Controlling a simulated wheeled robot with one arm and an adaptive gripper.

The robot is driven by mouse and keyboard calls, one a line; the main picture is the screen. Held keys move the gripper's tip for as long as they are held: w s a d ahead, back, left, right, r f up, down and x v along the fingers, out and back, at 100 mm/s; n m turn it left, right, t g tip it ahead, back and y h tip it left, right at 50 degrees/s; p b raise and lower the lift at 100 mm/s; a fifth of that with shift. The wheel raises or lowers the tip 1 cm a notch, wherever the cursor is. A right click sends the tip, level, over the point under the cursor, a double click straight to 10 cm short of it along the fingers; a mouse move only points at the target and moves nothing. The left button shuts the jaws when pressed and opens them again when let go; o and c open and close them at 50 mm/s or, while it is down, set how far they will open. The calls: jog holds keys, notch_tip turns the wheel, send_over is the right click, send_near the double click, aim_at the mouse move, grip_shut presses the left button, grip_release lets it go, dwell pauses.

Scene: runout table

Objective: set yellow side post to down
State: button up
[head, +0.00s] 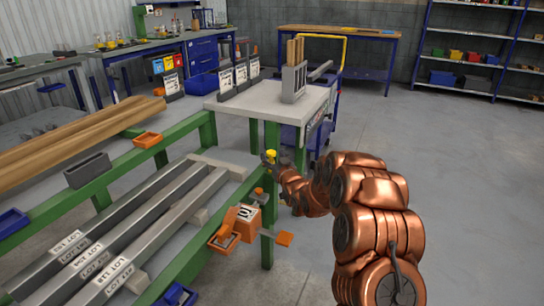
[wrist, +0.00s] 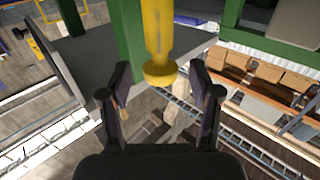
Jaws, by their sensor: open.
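The yellow side post (head: 270,154) shows as a small yellow knob by the green leg of the runout table, just left of my gripper (head: 282,166) in the head view. In the wrist view the yellow side post (wrist: 158,40) runs down from the top edge beside a green upright (wrist: 127,35). Its wide round end is just ahead of my gripper (wrist: 160,82), near the middle between the two fingers. The fingers are spread apart with nothing held between them. I cannot tell whether they touch the post. The post's upper part is cut off in the wrist view.
An orange box (head: 237,224) with a label and an orange lever (head: 276,236) sit below on the green frame. Grey bars (head: 130,232) lie at left. A grey-topped table (head: 262,101) with an upright holder stands behind. The floor at right is clear.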

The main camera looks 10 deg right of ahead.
jog(key=s+d, duration=0.1)
jog(key=s, duration=0.8)
jog(key=shift+s+d, duration=0.2)
jog(key=shift+s, duration=0.15)
jog(key=s+a+m+g+h, duration=0.1)
jog(key=s+g, duration=0.9)
jog(key=s, duration=1.7)
jog(key=s+a+m+g+h, duration=0.15)
jog(key=s+g, duration=0.85)
jog(key=s, duration=1.7)
notch_tip(320, 180, up, 26)
jog(key=s+p, duration=0.1)
jog(key=p, duration=2.3)
jog(key=shift+d+n, duration=0.35)
jog(key=shift+d, duration=0.05)
